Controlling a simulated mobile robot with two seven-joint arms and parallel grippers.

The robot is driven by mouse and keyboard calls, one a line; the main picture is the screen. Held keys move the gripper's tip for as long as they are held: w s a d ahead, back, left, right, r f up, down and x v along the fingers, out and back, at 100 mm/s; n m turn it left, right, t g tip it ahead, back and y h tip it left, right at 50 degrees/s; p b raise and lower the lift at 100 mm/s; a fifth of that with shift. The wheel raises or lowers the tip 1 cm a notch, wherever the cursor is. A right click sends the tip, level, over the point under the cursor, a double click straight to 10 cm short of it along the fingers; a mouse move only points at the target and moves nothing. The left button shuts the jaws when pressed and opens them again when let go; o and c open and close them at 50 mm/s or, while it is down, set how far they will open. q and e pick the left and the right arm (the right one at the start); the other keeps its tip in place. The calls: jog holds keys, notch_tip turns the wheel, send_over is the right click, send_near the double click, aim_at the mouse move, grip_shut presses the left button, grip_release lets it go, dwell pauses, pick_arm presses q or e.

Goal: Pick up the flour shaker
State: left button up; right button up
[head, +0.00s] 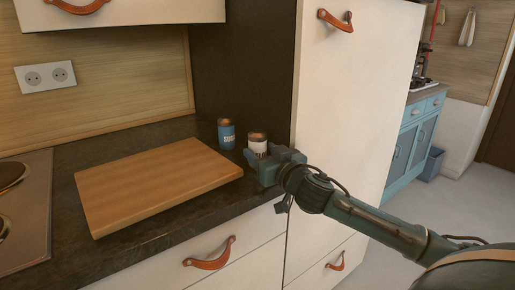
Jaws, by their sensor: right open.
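Two small shakers stand upright at the back right of the dark countertop. One is a blue shaker (226,134) with a brown top. The other is a shaker with a white label and brown top (258,143), to its right and closer to the tall cabinet. Their labels are too small to read, so I cannot tell for sure which holds flour. My right gripper (264,158) is open at the white-labelled shaker and hides its lower part. I cannot tell whether the fingers touch it. My left gripper is out of view.
A wooden cutting board (157,184) lies on the countertop (125,250), left of the shakers. A stove (24,215) is at the far left. The tall cream cabinet (348,110) rises close on the right of the shakers. Drawers with leather pulls (209,257) are below the counter edge.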

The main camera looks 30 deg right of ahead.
jog(key=shift+w, duration=0.6)
jog(key=c, duration=0.8)
jog(key=shift+r, duration=0.2)
